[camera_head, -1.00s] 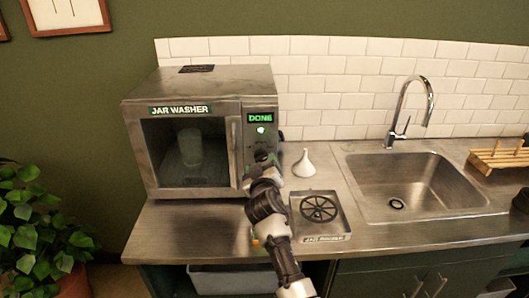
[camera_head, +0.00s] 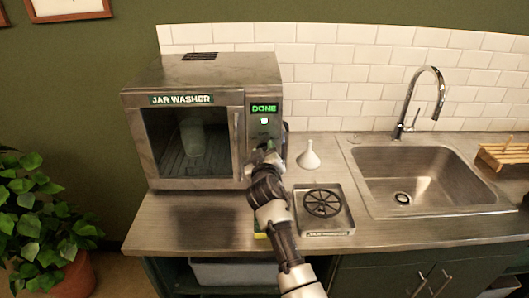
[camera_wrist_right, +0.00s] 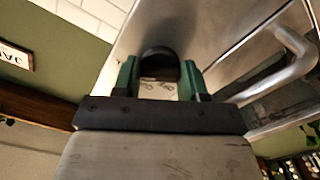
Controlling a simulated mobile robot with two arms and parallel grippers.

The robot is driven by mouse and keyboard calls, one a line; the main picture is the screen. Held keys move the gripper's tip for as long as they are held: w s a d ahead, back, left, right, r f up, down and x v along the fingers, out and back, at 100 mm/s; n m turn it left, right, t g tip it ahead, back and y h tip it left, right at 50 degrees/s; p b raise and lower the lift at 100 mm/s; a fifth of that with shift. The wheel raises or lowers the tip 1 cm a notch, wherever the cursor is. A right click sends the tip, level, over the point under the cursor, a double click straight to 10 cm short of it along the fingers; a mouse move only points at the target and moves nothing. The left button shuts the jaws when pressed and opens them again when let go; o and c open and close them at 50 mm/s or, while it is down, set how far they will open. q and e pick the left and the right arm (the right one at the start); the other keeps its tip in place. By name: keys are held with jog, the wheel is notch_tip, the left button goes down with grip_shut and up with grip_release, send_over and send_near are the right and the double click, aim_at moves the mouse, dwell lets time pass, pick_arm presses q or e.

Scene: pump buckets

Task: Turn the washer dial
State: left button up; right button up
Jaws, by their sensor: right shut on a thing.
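The jar washer (camera_head: 160,83) is a steel box at the left of the counter, its glass door shut and its display (camera_head: 264,109) reading "DONE" in green. A pale jar (camera_head: 193,137) stands inside. My right gripper (camera_head: 266,156) is at the lower part of the control panel and covers most of the dial. In the right wrist view, the dark round dial (camera_wrist_right: 158,58) sits between the green fingers of the right gripper (camera_wrist_right: 160,76), which is shut on it. My left gripper is not in view.
The door handle (camera_head: 238,145) is just left of my gripper. A white funnel (camera_head: 309,157) and a square rinser tray (camera_head: 347,224) stand to the right, then a sink (camera_head: 478,202). The counter's front left is clear.

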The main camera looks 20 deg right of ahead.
jog(key=shift+n, duration=0.3)
jog(key=n+p, duration=0.8)
jog(key=n, duration=1.5)
jog(key=shift+r+p, duration=0.15)
jog(key=shift+p, duration=0.2)
jog(key=shift+w+d+n, duration=0.1)
jog(key=shift+n, duration=0.2)
jog(key=o, duration=0.9)
